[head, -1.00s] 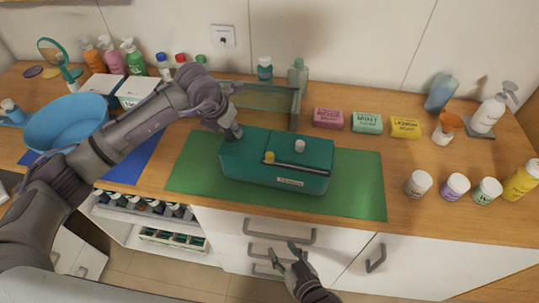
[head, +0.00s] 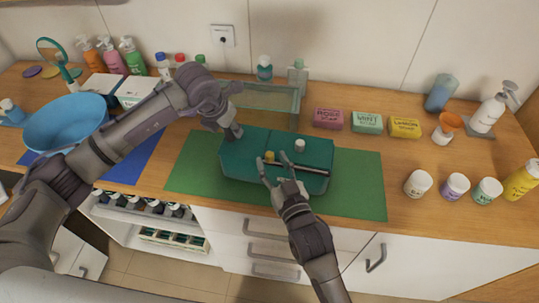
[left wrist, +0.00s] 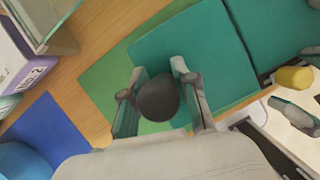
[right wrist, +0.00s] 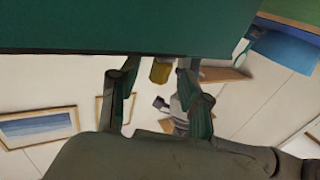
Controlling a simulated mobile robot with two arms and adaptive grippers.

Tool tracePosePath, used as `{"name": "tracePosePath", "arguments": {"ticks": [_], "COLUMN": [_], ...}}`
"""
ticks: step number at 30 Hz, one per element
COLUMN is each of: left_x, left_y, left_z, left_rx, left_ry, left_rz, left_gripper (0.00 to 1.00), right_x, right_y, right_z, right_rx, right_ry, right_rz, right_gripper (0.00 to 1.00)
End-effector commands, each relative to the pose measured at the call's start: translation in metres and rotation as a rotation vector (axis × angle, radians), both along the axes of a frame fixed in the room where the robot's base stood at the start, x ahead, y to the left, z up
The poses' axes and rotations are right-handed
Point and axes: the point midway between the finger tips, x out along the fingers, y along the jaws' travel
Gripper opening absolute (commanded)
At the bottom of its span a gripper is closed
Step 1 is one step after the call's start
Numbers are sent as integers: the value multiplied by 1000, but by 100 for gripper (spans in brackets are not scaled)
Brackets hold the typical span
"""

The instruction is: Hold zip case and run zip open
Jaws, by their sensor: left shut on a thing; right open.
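The teal zip case (head: 240,158) lies on a green mat. A dark zip track runs along its front edge, with a yellow zip pull (head: 269,156) near the middle. My left gripper (head: 234,132) is shut on the case's left end; in the left wrist view its fingers flank a dark round knob (left wrist: 158,98). My right gripper (head: 274,168) is open in front of the case, its fingertips near the yellow pull. In the right wrist view the yellow pull (right wrist: 160,71) shows between the open fingers; I cannot tell whether they touch it.
A white knob (head: 299,145) sits on the case top. Behind the case is a glass-sided tray (head: 267,95). Soap boxes (head: 367,123) and jars (head: 418,183) stand to the right; a blue basin (head: 66,122) stands left. The mat (head: 360,185) right of the case is clear.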

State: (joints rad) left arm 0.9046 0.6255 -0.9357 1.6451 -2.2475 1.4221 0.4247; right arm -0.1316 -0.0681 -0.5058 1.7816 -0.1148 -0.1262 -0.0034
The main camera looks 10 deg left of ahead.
Motion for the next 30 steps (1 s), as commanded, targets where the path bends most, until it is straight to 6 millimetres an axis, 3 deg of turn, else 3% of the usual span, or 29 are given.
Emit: {"name": "tracePosePath", "arguments": {"ticks": [6, 16, 25, 30], "left_x": [0, 0, 0, 0], "left_y": [0, 0, 0, 0], "left_z": [1, 1, 1, 1], "left_rx": [-1, -2, -2, -2], "left_ry": [-2, -2, -2, -2], "left_rz": [0, 0, 0, 0], "left_gripper": [0, 0, 0, 0], "right_x": [20, 23, 23, 23], "right_y": [10, 12, 12, 12], "right_z": [0, 0, -1, -1], "right_rx": [0, 0, 0, 0], "right_ry": [0, 1, 1, 1], "right_rz": [-1, -1, -1, -1], "right_gripper": [48, 48, 0, 0]}}
